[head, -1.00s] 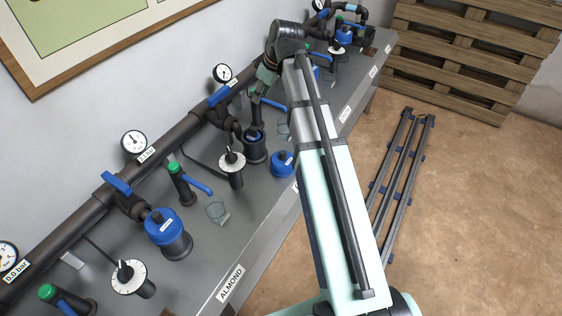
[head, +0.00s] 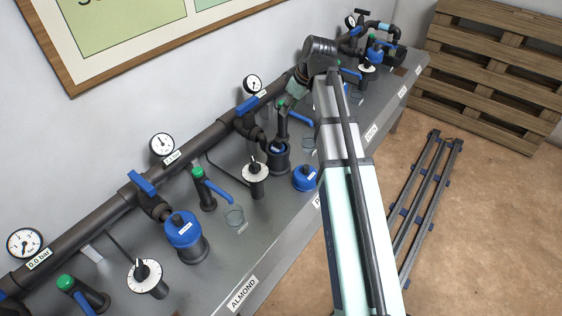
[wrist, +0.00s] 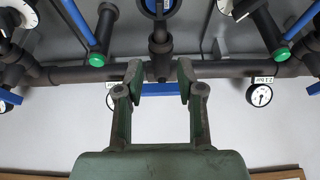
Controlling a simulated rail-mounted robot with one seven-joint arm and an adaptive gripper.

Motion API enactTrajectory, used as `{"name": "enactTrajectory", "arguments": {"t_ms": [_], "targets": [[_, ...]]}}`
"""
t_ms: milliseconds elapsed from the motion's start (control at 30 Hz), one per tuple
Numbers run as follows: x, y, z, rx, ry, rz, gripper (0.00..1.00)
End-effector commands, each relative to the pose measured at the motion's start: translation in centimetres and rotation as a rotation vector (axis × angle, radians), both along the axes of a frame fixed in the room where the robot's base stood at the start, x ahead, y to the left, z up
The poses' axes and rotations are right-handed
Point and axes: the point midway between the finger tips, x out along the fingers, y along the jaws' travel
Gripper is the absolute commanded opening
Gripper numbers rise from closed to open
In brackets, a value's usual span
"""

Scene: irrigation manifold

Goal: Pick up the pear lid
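A round blue lid (head: 305,178) with a small white label lies on the grey bench, near its front edge. I take it as the pear lid, but its text is too small to read. Behind it stands a dark filter housing (head: 278,158), open at the top, with blue inside. The bench label beside the lid is mostly hidden by my arm. My gripper (head: 292,98) is over the back of the bench, apart from the lid. In the wrist view my gripper (wrist: 159,82) is open and empty, with a dark pipe and blue handle beyond its fingers.
A capped filter (head: 182,235) stands at the almond station. Green-topped valves (head: 203,185), white dials (head: 255,173) and a clear cup (head: 234,217) stand on the bench. The main pipe (head: 205,147) with gauges runs along the wall. A pallet (head: 490,70) and rails (head: 425,205) are at right.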

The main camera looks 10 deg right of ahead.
Motion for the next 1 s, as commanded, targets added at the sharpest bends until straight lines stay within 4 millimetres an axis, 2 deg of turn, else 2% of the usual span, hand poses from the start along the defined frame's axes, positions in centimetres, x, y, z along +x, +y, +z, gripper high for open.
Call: {"name": "enactTrajectory", "arguments": {"t_ms": [400, 433, 500, 600, 1000], "targets": [[0.0, 0.0, 0.0, 0.0, 0.0, 0.0, 0.38], [-0.01, -0.01, 0.0, 0.0, 0.0, 0.0, 0.45], [0.0, 0.0, 0.0, 0.0, 0.0, 0.0, 0.7], [0.0, 0.0, 0.0, 0.0, 0.0, 0.0, 1.0], [0.02, 0.44, -0.42, 0.0, 0.0, 0.007, 1.0]]}}
